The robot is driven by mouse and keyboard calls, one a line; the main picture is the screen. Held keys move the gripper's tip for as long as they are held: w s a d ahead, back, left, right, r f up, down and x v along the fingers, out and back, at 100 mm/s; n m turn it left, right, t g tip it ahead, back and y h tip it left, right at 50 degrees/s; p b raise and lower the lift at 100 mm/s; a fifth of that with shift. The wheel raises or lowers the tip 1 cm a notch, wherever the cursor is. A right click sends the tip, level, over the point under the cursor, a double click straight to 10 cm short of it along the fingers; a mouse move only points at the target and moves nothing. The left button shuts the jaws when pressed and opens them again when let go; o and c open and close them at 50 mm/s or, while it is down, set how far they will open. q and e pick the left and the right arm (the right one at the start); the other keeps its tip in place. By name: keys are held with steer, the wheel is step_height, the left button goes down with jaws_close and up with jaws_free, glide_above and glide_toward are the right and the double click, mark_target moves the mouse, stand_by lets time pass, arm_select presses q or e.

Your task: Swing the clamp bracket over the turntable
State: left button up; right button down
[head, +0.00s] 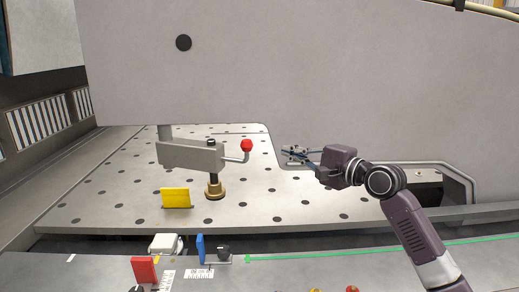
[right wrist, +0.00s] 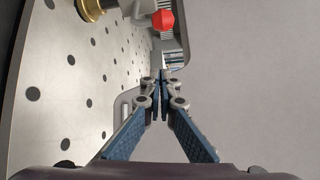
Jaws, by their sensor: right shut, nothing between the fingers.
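The clamp bracket (head: 190,156) is a grey horizontal arm over the perforated table, with a red-knobbed handle (head: 246,146) at its right end and a brass-footed spindle (head: 214,188) below. In the right wrist view the red knob (right wrist: 162,20) and the brass foot (right wrist: 92,8) show at the top. My right gripper (head: 285,152) is shut and empty, to the right of the red knob and apart from it. Its closed fingers (right wrist: 155,80) show in the right wrist view. My left gripper is not in view. I cannot make out a separate turntable.
The perforated table (head: 120,200) has a yellow block (head: 175,198) near its front. A large grey machine panel (head: 350,70) stands behind and to the right. Red (head: 144,269) and blue (head: 200,248) blocks stand on the front ledge. Space between gripper and knob looks clear.

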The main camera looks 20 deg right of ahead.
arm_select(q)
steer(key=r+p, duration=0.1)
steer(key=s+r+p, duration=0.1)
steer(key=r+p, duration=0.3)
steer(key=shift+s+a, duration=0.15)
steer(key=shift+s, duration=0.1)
arm_select(e)
steer(key=w+a, duration=0.6)
steer(key=a, duration=0.1)
steer(key=shift+w, duration=0.3)
